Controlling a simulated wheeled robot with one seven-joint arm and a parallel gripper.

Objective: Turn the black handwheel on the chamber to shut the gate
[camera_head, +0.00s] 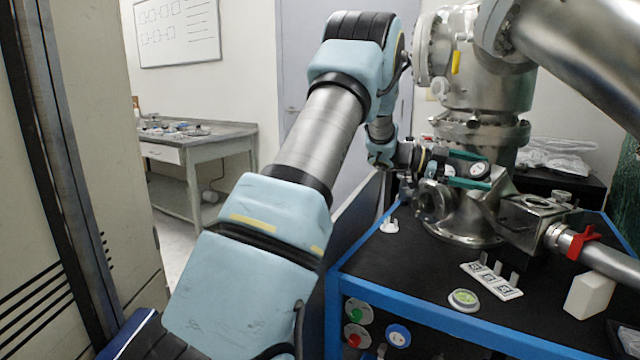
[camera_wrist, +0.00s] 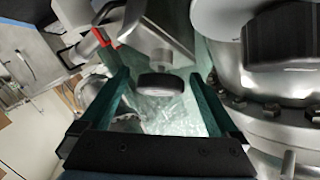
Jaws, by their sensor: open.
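The black handwheel (camera_wrist: 160,84) shows in the wrist view as a dark disc with a paler rim, on a metal stem rising from it. My gripper (camera_wrist: 165,76) is open, with one teal finger on each side of the wheel and visible gaps between. Whether the wheel is fully between the fingers or a little beyond their tips, I cannot tell. In the head view my gripper (camera_head: 488,173) is beside the steel chamber (camera_head: 485,90), and a round dark-rimmed, pale-faced part (camera_head: 478,169) shows between the fingers. The gate itself is not visible.
The chamber stands on a black-topped, blue-edged bench (camera_head: 400,270). A steel valve body (camera_head: 535,212) and a pipe with a red clamp (camera_head: 583,243) are close at the right. A marked plate (camera_head: 492,281), a round green-faced piece (camera_head: 463,299) and a white block (camera_head: 590,295) are in front.

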